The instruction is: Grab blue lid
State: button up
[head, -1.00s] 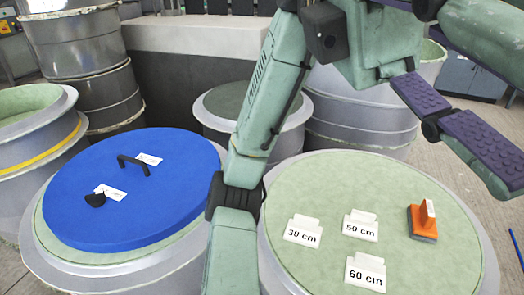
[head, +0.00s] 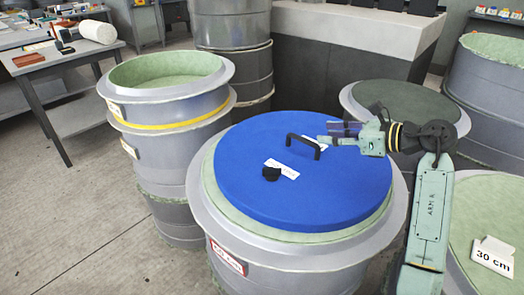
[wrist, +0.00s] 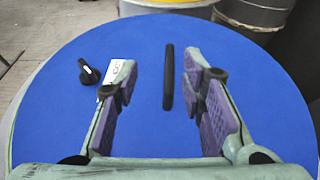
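The blue lid (head: 290,190) lies flat on a large grey round mould (head: 290,262) in the head view. It fills most of the wrist view (wrist: 60,115). Its black arched handle (head: 303,146) stands near the lid's middle. My gripper (head: 328,136) reaches in from the right, its fingertips close to the handle's right end. In the wrist view, my gripper (wrist: 163,76) is open, with purple pads on both sides. The handle (wrist: 168,78) appears in the gap between the fingers, nearer the right one. I see no clear contact.
A black knob (head: 271,174) and a white label (head: 284,168) lie on the lid left of the handle. A yellow-banded mould (head: 170,108) stands left. A mould with a "30 cm" card (head: 493,255) is at right. A workbench (head: 60,62) stands far left.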

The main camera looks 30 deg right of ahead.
aim_at(303, 140)
jog(key=shift+s+d+f+m+h, duration=0.15)
jog(key=shift+d+f, duration=0.1)
jog(key=shift+f, duration=0.25)
jog(key=shift+d+f+m+h, duration=0.15)
jog(key=shift+d+f, duration=0.1)
jog(key=shift+f, duration=0.55)
jog(key=p+x, duration=0.2)
jog(key=x, duration=0.4)
jog(key=shift+d+r, duration=0.1)
jog(key=shift+d, duration=0.05)
jog(key=p+x, duration=0.2)
jog(key=x, duration=0.2)
jog(key=shift+w+f, duration=0.25)
jog(key=shift+c, duration=0.4)
grip_shut()
jog(key=shift+r, duration=0.15)
